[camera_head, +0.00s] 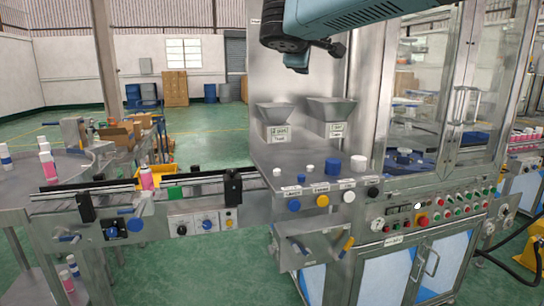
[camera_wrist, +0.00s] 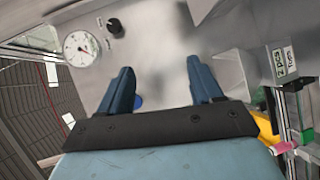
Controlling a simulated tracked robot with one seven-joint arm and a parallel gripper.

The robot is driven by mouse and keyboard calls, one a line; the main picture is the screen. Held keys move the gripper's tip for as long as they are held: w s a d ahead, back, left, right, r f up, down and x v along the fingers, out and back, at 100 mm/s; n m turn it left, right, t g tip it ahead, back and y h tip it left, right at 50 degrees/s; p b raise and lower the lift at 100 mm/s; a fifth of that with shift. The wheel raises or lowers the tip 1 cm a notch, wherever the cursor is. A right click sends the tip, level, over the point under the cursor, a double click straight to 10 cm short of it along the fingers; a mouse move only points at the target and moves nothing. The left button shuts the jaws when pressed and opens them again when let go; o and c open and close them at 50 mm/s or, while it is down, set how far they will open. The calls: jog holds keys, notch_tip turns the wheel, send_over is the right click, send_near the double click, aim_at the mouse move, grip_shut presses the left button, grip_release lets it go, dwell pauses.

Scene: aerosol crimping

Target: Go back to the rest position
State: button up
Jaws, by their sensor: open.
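My gripper (camera_head: 297,64) hangs at the top of the head view, in front of the machine's steel back panel (camera_head: 268,92) and above the two hoppers. Its blue arm comes in from the upper right. In the wrist view my gripper (camera_wrist: 158,72) shows two blue fingers spread wide apart with nothing between them. Beyond the fingers is a blurred steel panel with a round gauge (camera_wrist: 80,48) and a black knob (camera_wrist: 114,27). The fingers appear clear of the panel.
Two hoppers, left (camera_head: 276,112) and right (camera_head: 332,108), stand below my gripper. White and blue caps (camera_head: 333,166) sit on the steel shelf. A glass-doored cabinet (camera_head: 428,90) is at right. A conveyor (camera_head: 190,187) carrying a pink bottle (camera_head: 146,178) runs left.

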jog(key=s+d+f+m+g, duration=0.45)
jog(key=s+d+f, duration=0.4)
jog(key=d, duration=0.25)
jog(key=s+d+f+m+g+y, duration=0.2)
jog(key=s+f+m, duration=0.2)
jog(key=s+f, duration=0.5)
jog(key=s+d+f+m+g+y, duration=0.2)
jog(key=s+f+m, duration=0.3)
jog(key=s+f, duration=0.5)
jog(key=shift+s+d+f+g, duration=0.2)
jog(key=shift+s+d+g, duration=0.15)
jog(key=shift+d+g, duration=0.1)
jog(key=shift+c, duration=0.4)
